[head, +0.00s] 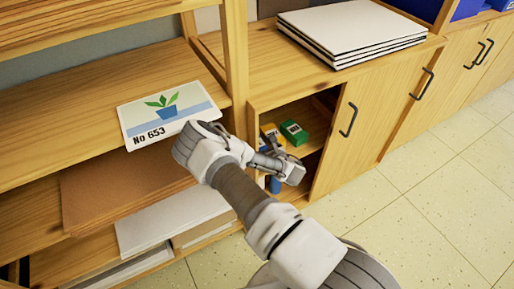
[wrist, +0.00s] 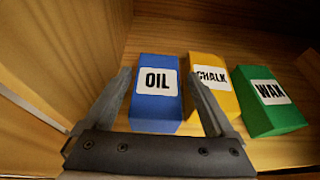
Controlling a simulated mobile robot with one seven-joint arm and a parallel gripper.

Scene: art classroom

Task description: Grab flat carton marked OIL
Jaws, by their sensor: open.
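The blue flat carton (wrist: 155,108) has a white label reading OIL and lies on a wooden cabinet shelf in the wrist view. My gripper (wrist: 162,82) is open and empty, with one finger on each side of the OIL carton in the picture. The right finger overlaps the yellow CHALK carton (wrist: 214,72) from this view. I cannot tell whether the fingers touch the cartons. In the head view my gripper (head: 284,170) is at the opening of the cabinet.
A green WAX carton (wrist: 266,115) lies right of the yellow one. The cabinet's side wall (wrist: 70,50) stands close on the left. The open cabinet door (head: 345,130) stands to the right. A card marked No 653 (head: 165,112) lies on the shelf at left.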

